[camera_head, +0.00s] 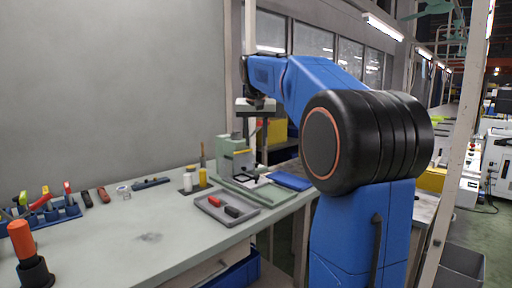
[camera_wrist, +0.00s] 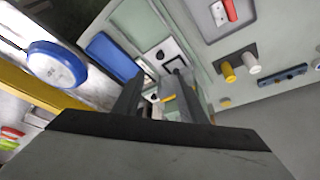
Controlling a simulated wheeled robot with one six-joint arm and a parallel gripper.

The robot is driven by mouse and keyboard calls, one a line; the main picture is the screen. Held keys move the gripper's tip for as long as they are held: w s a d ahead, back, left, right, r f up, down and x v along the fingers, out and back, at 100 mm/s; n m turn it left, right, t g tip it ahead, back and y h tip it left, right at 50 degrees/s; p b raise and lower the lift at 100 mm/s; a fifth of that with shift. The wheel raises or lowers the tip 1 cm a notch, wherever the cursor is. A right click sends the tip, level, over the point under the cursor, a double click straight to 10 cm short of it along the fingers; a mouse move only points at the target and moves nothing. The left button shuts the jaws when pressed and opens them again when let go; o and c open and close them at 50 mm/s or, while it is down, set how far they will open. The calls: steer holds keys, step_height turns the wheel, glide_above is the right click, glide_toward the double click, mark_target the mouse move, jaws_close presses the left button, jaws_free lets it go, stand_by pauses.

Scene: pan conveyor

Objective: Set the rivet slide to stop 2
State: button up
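A pale green bench press or fixture (camera_head: 228,151) stands on a green base (camera_head: 268,196) at the right end of the bench. It has a yellow strip, and a small dark knob-like part (camera_head: 256,178) sits low in front of it. I cannot tell which part is the rivet slide, nor read any stop marks. My gripper (camera_head: 255,128) points down above the fixture, small in the head view. In the wrist view my gripper (camera_wrist: 157,76) is open, its two dark fingers apart with nothing held. White plates with dark marks (camera_wrist: 162,55) show beyond the fingertips; the fingers and palm hide part of the fixture.
A blue flat item (camera_head: 290,181) lies at right. Tools in a blue rack (camera_head: 50,214) are at far left.

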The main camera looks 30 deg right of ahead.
steer(key=shift+s+r, duration=0.1)
steer(key=shift+r, duration=0.05)
steer(key=c, duration=0.5)
steer(key=shift+s+f, duration=0.15)
steer(key=shift+f, duration=0.05)
jaws_close()
steer(key=s+f+m+t+h, duration=0.2)
steer(key=s+f+m, duration=0.45)
steer(key=m, duration=0.35)
steer(key=x, duration=1.1)
steer(key=shift+w+a, duration=0.15)
steer(key=shift+a, duration=0.15)
steer(key=shift+w+a, duration=0.1)
steer(key=shift+w, duration=1.05)
steer(key=shift+w+f, duration=0.1)
steer(key=shift+w, duration=0.65)
